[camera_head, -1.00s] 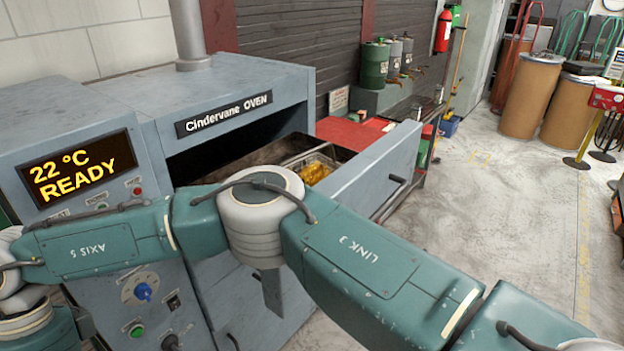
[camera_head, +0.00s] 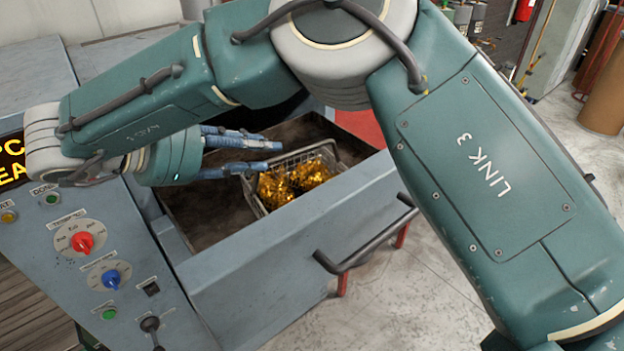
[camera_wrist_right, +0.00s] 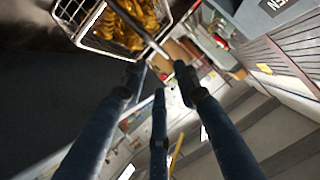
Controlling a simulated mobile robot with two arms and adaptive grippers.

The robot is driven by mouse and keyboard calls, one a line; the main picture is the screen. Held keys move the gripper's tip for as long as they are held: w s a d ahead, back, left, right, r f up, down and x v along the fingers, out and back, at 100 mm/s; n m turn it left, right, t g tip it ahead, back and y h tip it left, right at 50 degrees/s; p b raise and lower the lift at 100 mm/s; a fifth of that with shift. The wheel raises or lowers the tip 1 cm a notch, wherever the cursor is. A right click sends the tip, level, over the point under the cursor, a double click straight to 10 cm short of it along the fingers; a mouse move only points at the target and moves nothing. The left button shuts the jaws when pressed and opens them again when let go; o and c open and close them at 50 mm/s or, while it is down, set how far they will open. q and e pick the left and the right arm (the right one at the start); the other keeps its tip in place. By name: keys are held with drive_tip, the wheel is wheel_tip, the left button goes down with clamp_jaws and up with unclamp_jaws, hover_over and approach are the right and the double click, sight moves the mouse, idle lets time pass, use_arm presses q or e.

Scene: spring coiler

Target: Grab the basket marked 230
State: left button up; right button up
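A wire basket (camera_head: 327,151) holding shiny gold coiled parts (camera_head: 290,182) sits in the pulled-out oven drawer. No number can be read on it. It also shows at the top of the right wrist view (camera_wrist_right: 76,37). My right gripper (camera_head: 268,157) has blue fingers and reaches in from the left, over the basket's left side. My left gripper is out of view.
The open drawer's grey front (camera_head: 290,245) has a dark bar handle (camera_head: 367,242). A control panel with a red knob (camera_head: 82,242) and a blue knob (camera_head: 111,279) stands at left. The drawer floor (camera_head: 215,205) left of the basket is bare.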

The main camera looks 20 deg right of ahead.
sight(290, 154)
drive_tip(key=p+x, duration=0.1)
drive_tip(key=x, duration=0.1)
drive_tip(key=p+x, duration=0.2)
drive_tip(key=x, duration=0.1)
drive_tip(key=p+x, duration=0.1)
drive_tip(key=x, duration=0.2)
drive_tip(key=shift+w+a, duration=0.2)
drive_tip(key=shift+w, duration=0.15)
drive_tip(key=shift+w+d+f, duration=0.1)
drive_tip(key=shift+d+f, duration=0.1)
drive_tip(key=shift+d, duration=0.05)
drive_tip(key=shift+w+d+f, duration=0.1)
drive_tip(key=shift+c, duration=0.3)
clamp_jaws()
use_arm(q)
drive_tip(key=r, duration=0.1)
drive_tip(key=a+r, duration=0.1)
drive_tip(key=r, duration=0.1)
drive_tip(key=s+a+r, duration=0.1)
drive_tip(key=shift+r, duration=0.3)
